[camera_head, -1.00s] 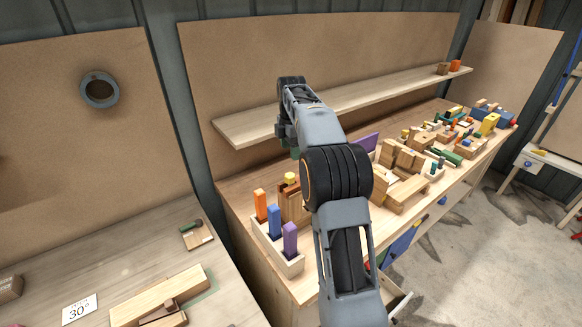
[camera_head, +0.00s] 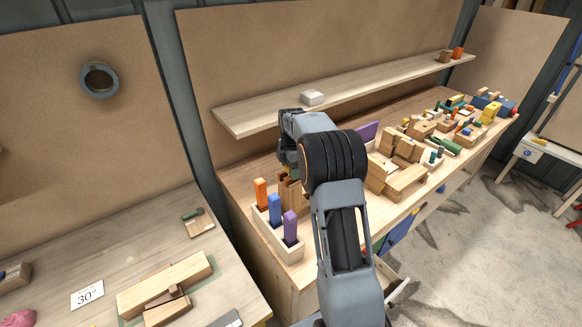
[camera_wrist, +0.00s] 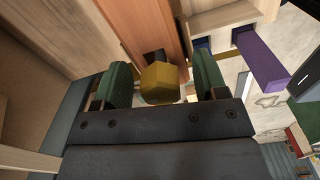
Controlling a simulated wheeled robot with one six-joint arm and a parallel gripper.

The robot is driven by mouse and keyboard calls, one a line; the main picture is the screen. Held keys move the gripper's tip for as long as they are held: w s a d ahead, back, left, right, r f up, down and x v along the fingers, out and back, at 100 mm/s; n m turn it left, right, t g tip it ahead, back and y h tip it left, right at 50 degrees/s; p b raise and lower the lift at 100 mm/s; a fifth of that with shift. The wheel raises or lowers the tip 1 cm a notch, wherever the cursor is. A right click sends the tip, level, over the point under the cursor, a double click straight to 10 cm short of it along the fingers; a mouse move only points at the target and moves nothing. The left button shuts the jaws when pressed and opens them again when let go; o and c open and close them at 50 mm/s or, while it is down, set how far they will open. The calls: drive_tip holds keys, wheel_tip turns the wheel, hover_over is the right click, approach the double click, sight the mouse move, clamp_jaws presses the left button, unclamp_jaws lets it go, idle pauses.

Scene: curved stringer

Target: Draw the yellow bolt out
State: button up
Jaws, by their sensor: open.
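The yellow bolt (camera_wrist: 159,82) shows in the wrist view as a faceted yellow head in front of a reddish-brown wooden block (camera_wrist: 158,25). A dark opening shows in the block just behind the head. My gripper (camera_wrist: 160,85) is open, with one green finger on each side of the bolt head. Gaps show between the head and both fingers. In the head view my arm hides the bolt and most of the gripper, and part of the wooden block (camera_head: 285,192) shows beside it.
A rack (camera_head: 291,256) with orange, blue and purple (camera_head: 290,227) pegs stands close to the block. A shelf (camera_head: 360,92) with a small white box (camera_head: 312,97) runs above the bench. Several wooden parts crowd the bench to the right.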

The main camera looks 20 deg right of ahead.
drive_tip(key=shift+c, duration=0.4)
drive_tip(key=c, duration=1)
drive_tip(key=shift+w+n, duration=0.1)
drive_tip(key=shift+n, duration=1.7)
drive_tip(key=shift+r+n, duration=0.1)
drive_tip(key=shift+n, duration=0.4)
drive_tip(key=shift+w+n, duration=0.1)
drive_tip(key=shift+n, duration=0.8)
drive_tip(key=shift+n, duration=1.1)
